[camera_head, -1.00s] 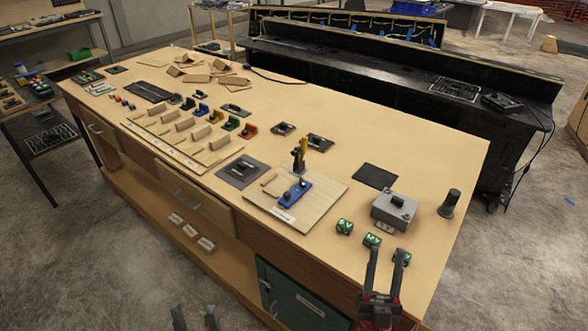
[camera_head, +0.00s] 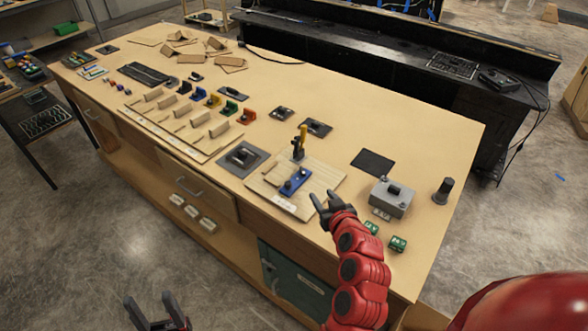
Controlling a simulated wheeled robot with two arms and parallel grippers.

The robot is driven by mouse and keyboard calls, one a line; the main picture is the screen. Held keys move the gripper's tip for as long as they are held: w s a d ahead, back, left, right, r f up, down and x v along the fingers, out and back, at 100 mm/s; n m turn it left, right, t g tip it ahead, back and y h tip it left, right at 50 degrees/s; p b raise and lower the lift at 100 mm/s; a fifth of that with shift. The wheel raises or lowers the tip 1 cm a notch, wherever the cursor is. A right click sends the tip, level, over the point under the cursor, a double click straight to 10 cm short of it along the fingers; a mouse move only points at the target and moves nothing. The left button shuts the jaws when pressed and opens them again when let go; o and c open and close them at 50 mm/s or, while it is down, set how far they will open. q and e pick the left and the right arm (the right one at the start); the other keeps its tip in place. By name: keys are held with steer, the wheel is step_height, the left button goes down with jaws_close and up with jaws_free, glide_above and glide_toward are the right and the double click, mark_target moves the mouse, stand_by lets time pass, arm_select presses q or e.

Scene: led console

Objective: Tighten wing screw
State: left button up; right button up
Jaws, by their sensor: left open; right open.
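A light wooden board (camera_head: 320,190) lies near the table's front edge. On it sits a blue bar (camera_head: 290,185) with small dark fittings on top; I cannot tell which is the wing screw. A clamp with a yellow handle (camera_head: 302,138) stands upright behind the bar. My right gripper (camera_head: 323,194) is open and empty, just right of the bar, over or beside the board's right front part; its height is unclear. My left gripper (camera_head: 149,297) is open and empty, low in the picture, in front of the table and well away from the board.
Right of my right gripper are a grey box (camera_head: 390,202), a black cylinder (camera_head: 443,190) and green blocks (camera_head: 398,244). A black mat (camera_head: 373,162) lies behind. Left of the board is a dark plate with a fitting (camera_head: 242,157), then several coloured holders. The table's back right is clear.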

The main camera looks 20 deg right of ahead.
mark_target(302, 170)
steer(key=b+x, duration=0.2)
steer(key=b, duration=0.1)
steer(key=b+x, duration=0.2)
steer(key=b, duration=0.2)
steer(key=b+x, duration=0.2)
steer(key=b, duration=0.1)
steer(key=shift+f+b, duration=0.3)
steer(key=shift+f, duration=0.1)
steer(key=shift+w+p, duration=0.7)
steer(key=shift+p, duration=0.1)
steer(key=p+x, duration=0.2)
steer(key=x, duration=0.6)
steer(key=shift+x, duration=0.9)
jaws_close()
